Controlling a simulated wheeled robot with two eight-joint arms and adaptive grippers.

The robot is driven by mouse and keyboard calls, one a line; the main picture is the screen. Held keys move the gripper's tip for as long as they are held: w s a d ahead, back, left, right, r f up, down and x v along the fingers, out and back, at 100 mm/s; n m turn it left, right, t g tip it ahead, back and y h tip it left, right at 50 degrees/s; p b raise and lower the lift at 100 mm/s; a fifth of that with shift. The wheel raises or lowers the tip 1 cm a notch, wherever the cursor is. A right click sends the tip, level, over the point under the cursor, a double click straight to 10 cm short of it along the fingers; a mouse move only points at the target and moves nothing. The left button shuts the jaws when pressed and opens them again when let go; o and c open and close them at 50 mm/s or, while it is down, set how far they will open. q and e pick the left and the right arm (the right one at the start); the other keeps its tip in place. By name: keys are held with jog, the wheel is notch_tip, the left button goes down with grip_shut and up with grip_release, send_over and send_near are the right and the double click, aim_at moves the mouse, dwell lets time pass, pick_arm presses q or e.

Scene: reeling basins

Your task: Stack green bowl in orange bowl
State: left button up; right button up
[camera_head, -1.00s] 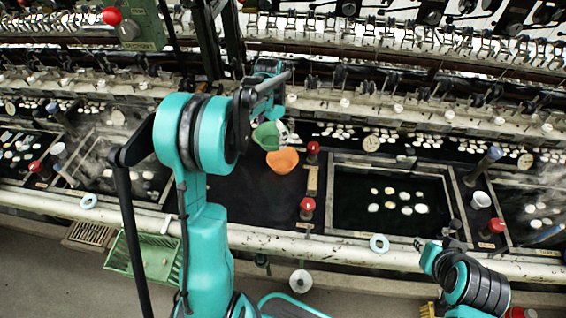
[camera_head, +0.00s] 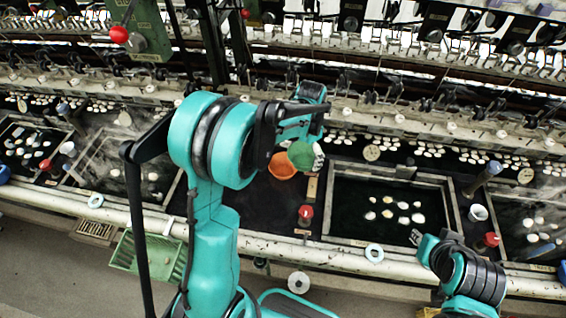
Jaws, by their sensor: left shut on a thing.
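The green bowl (camera_head: 301,154) is held up in my left gripper (camera_head: 317,148), tilted, just right of the orange bowl. My left gripper is shut on it; the fingertips are partly hidden by the bowl and the arm's own links. The orange bowl (camera_head: 282,168) sits on the dark surface between the basins. The green bowl overlaps its right edge in the picture; I cannot tell whether they touch.
A water basin (camera_head: 333,203) with several white cocoons lies right of the bowls. A red-topped knob (camera_head: 305,213) stands in front of them. A pale ring (camera_head: 374,252) lies on the front rail. Reeling machinery runs along the back.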

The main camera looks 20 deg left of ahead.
pick_arm(q)
jog(key=shift+w+a+f+b, duration=0.2)
jog(key=shift+a+f+b, duration=0.2)
jog(key=shift+a+f, duration=1.05)
jog(key=shift+w+a+f+b, duration=0.15)
jog(key=shift+a+f+b, duration=0.2)
jog(key=shift+a+f, duration=1.05)
jog(key=shift+w+a+f+b, duration=0.2)
jog(key=shift+a+f+b, duration=0.2)
jog(key=shift+a+f, duration=1)
jog(key=shift+d+f, duration=0.2)
jog(key=shift+d, duration=0.05)
jog(key=shift+f+b, duration=0.6)
jog(key=o, duration=0.8)
